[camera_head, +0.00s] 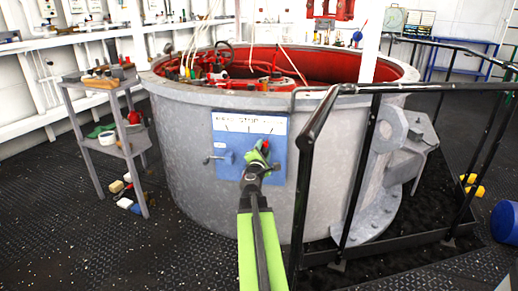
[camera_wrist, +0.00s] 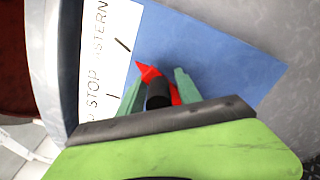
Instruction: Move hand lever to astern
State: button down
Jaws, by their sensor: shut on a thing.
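A blue panel (camera_head: 230,142) with a white label strip (camera_head: 245,123) is on the side of the large grey round housing. The hand lever has a red pointer (camera_wrist: 149,73) and a black grip (camera_wrist: 158,95) in the wrist view. The pointer leans toward the short mark beside ASTERN, its tip a little short of the label. The STOP mark is on its other side. My gripper (camera_head: 258,158) is at the panel's right half, with its green fingers (camera_wrist: 158,92) shut around the lever's black grip. The lever's base is mostly hidden behind my gripper.
A small metal handle (camera_head: 217,158) sits on the panel's left half. A black railing (camera_head: 318,125) stands close to the right of my arm. A grey shelf stand (camera_head: 105,125) is at left. A blue drum (camera_head: 506,222) lies at far right. The deck at front left is clear.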

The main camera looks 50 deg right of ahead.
jog(key=shift+s+d+f+m, duration=0.1)
jog(key=shift+s+f+m, duration=0.1)
jog(key=shift+m, duration=0.1)
jog(key=c, duration=1.2)
grip_release()
jog(key=shift+r, duration=0.1)
